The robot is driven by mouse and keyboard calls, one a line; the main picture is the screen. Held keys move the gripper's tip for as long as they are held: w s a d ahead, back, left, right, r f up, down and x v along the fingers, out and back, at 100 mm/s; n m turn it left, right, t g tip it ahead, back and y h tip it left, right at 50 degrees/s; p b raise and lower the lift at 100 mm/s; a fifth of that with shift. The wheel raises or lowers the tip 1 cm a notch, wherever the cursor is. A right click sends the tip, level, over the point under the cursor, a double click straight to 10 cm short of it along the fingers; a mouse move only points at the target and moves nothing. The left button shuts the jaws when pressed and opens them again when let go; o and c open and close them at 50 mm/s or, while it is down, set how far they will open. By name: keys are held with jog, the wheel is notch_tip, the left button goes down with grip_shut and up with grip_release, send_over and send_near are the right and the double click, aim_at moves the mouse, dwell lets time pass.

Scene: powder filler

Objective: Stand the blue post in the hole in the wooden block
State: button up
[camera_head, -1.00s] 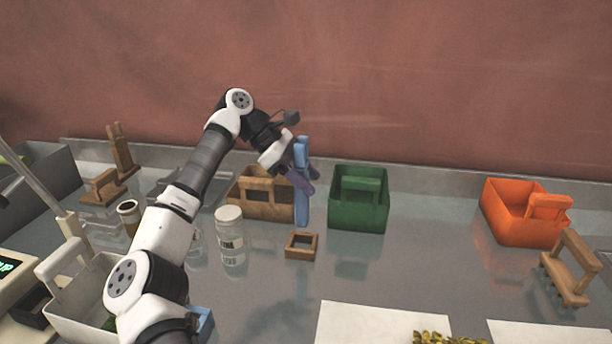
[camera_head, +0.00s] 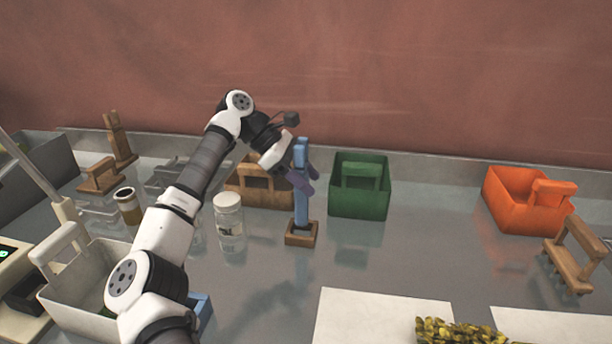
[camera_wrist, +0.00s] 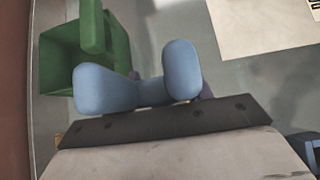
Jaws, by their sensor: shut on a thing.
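The blue post (camera_head: 301,205) is upright in the head view. Its lower end meets the small square wooden block (camera_head: 302,237) and appears to be within the block's opening; how deep it sits I cannot tell. My gripper (camera_head: 301,172) is shut on the upper part of the post. In the wrist view the top of the blue post (camera_wrist: 150,92) shows close up, and the block is almost wholly hidden below the gripper.
A green box (camera_head: 360,201) stands just right of the post, and a wooden carrier (camera_head: 257,192) stands behind left. A clear jar (camera_head: 228,222) is to the left. An orange box (camera_head: 520,205) and a wooden stand (camera_head: 572,262) are far right. White sheets (camera_head: 380,318) lie in front.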

jog(key=shift+f+b, duration=1.1)
jog(key=shift+f, duration=0.7)
jog(key=o, duration=1.2)
jog(key=shift+c, duration=0.2)
